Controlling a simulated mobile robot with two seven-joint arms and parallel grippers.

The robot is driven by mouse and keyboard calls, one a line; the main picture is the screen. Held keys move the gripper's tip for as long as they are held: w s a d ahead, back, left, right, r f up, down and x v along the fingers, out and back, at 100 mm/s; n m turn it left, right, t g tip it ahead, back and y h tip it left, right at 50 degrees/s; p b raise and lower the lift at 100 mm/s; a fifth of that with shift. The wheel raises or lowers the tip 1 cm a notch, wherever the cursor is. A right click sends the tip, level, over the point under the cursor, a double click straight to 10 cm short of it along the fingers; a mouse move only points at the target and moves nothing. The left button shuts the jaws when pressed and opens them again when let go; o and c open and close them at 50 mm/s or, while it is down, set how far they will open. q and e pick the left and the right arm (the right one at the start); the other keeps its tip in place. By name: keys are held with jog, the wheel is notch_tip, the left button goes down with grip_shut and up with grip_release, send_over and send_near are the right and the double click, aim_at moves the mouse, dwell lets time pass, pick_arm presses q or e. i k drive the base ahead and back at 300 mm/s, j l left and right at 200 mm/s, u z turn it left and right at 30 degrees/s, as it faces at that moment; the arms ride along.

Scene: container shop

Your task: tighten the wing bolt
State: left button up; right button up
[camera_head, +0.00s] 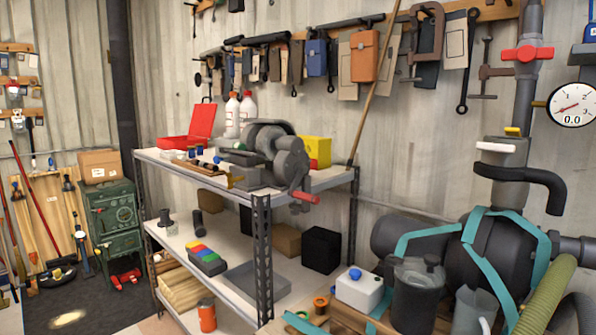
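I cannot clearly pick out the wing bolt. A dark grey pot with a lid (417,300) stands at the lower right in front of a large dark pump (497,258) wrapped with teal straps. A small raised part (431,261) sits on the pot's lid, but it is too small to tell whether it is a wing bolt. A grey vertical pipe fitting with a small yellow piece (513,131) on top rises above the pump. Neither of my grippers shows in the view.
A metal shelf (262,255) carries a grinder-like machine (268,155). A white canister with a blue cap (358,290) and a clear jug (474,312) flank the pot. A ribbed hose (545,295) and a gauge (572,106) are at right. Tools hang on the wall.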

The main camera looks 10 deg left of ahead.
aim_at(231, 181)
jog(key=i+j+z, duration=0.1)
jog(key=j+z, duration=1.2)
jog(key=j, duration=0.25)
jog(key=j+z, duration=0.1)
jog(key=j, duration=0.35)
jog(key=k+j, duration=0.15)
jog(key=j, duration=0.3)
jog(key=k+j+z, duration=0.15)
jog(key=j, duration=0.25)
jog(key=j+z, duration=0.1)
jog(key=j, duration=0.35)
